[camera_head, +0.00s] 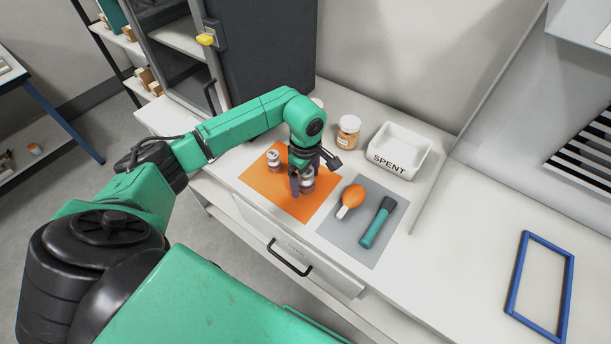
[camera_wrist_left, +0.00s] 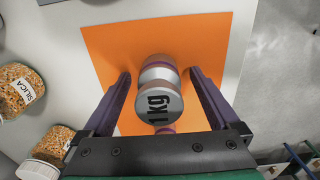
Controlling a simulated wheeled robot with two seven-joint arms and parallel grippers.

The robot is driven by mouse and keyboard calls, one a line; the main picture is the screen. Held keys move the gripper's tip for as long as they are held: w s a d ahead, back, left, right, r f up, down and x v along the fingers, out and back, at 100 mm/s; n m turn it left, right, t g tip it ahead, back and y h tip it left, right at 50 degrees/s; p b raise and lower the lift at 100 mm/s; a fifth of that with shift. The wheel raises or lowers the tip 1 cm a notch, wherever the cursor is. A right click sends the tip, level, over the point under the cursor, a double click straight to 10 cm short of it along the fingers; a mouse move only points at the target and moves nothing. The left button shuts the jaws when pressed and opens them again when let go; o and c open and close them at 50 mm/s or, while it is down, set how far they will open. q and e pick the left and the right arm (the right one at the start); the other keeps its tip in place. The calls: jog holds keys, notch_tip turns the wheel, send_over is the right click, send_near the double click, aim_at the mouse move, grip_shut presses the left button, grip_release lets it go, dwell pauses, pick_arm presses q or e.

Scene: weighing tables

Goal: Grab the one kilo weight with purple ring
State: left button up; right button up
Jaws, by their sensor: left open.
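The silver weight marked 1kg (camera_wrist_left: 158,102) stands on the orange mat between the jaws of my left gripper (camera_wrist_left: 160,95) in the left wrist view. A dull purplish band shows on it. The dark purple fingers are spread with a gap on each side of it. In the head view my left gripper (camera_head: 301,184) is low over the orange mat (camera_head: 260,181) and partly hides this weight (camera_head: 308,179). A second weight (camera_head: 274,160) stands on the mat to its left. My right gripper is out of view.
A grey mat (camera_head: 350,242) to the right holds an orange-headed tool (camera_head: 351,196) and a teal-handled tool (camera_head: 376,227). Behind are a jar (camera_head: 348,132) and the white SPENT tray (camera_head: 424,150). A blue frame (camera_head: 516,268) lies far right. A dark cabinet (camera_head: 262,65) stands behind my arm.

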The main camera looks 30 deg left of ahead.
pick_arm(q)
grip_shut()
jog(key=shift+w+r, duration=0.1)
